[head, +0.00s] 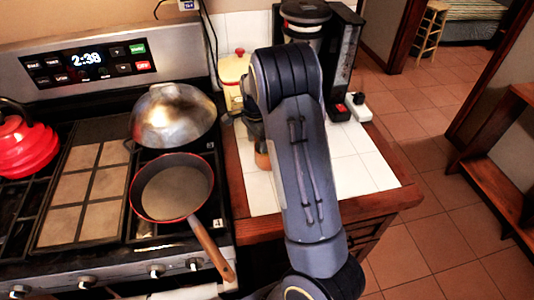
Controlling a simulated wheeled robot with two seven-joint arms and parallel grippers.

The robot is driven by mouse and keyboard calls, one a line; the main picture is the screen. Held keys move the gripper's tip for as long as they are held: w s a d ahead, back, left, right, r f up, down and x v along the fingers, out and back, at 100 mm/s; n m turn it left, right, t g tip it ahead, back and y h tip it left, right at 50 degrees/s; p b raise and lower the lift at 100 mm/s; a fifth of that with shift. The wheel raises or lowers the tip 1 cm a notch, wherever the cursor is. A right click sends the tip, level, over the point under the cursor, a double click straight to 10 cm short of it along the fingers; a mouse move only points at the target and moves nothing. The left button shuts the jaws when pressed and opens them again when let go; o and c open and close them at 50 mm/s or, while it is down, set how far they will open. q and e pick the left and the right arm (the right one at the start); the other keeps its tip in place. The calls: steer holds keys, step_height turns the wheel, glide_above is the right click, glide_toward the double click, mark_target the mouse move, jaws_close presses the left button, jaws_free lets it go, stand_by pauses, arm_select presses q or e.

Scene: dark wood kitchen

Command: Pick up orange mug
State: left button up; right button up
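A small orange-brown piece, which looks like the orange mug (262,160), shows on the white tiled counter just left of my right arm. Most of it is hidden by my arm and gripper. My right arm reaches up across the counter and bends down at its far end. My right gripper (255,140) is dark and mostly hidden behind the forearm, right above the orange piece. I cannot tell whether its fingers touch the mug or how far apart they are. My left gripper is not in view.
A coffee maker (347,60) stands at the counter's back. A cream canister with a red lid (233,75) is behind the gripper. The stove at left holds a red kettle (22,145), a metal wok (173,117) and a frying pan (175,190). The counter's front right is clear.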

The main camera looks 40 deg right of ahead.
steer(key=c, duration=1.2)
steer(key=shift+r, duration=0.15)
